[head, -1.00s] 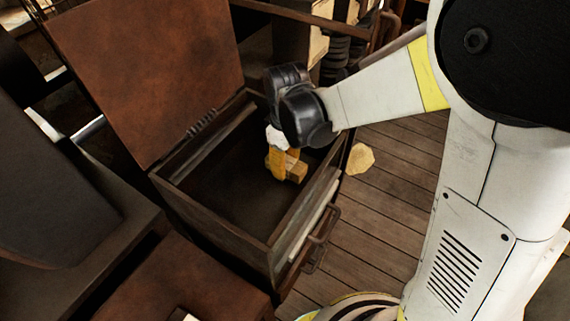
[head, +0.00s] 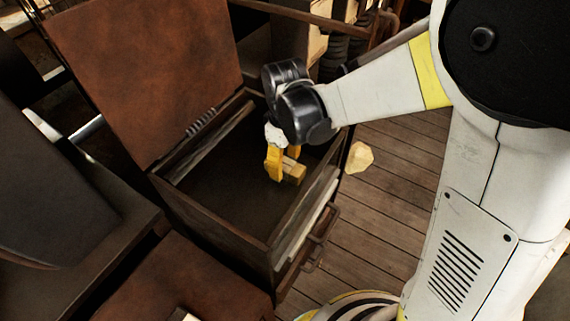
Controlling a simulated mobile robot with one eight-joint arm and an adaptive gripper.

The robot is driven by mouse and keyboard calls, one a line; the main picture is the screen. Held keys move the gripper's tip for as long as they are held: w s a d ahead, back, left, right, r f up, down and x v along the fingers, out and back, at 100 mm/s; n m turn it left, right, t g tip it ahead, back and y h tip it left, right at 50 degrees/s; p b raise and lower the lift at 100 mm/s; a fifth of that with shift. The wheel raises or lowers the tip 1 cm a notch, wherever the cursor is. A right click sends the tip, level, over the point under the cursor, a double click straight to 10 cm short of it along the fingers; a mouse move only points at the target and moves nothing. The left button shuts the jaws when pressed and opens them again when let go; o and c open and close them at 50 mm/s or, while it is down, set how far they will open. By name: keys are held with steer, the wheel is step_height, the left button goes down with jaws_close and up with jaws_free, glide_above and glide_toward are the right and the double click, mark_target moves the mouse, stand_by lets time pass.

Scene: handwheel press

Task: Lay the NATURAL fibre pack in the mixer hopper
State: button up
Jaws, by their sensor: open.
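My gripper (head: 283,164), with yellow fingers, reaches down inside an open brown metal box with a raised lid, which looks like the mixer hopper (head: 214,230). A small tan block, perhaps the NATURAL fibre pack (head: 294,172), is at the fingers inside the box. No label can be read on it. The jaws are open around or beside it; the wrist hides part of the fingers, and I cannot tell whether they touch it. I cannot tell whether the block rests on the box floor.
The box's rusty lid (head: 150,75) stands open at the back left. A handle (head: 322,240) sticks out on its right side. A pale yellowish piece (head: 359,157) lies on the plank floor (head: 385,205). Dark machinery (head: 60,200) stands close on the left.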

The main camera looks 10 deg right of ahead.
mark_target(285, 163)
step_height(285, 163, up, 10)
steer(key=p, duration=0.3)
steer(key=s+d+r+m+t, duration=0.3)
steer(key=s+d+m, duration=0.2)
steer(key=d, duration=0.1)
steer(key=s+d+r+m+t, duration=0.4)
steer(key=s+d+m, duration=0.1)
steer(key=s+d, duration=0.1)
steer(key=shift+d, duration=0.8)
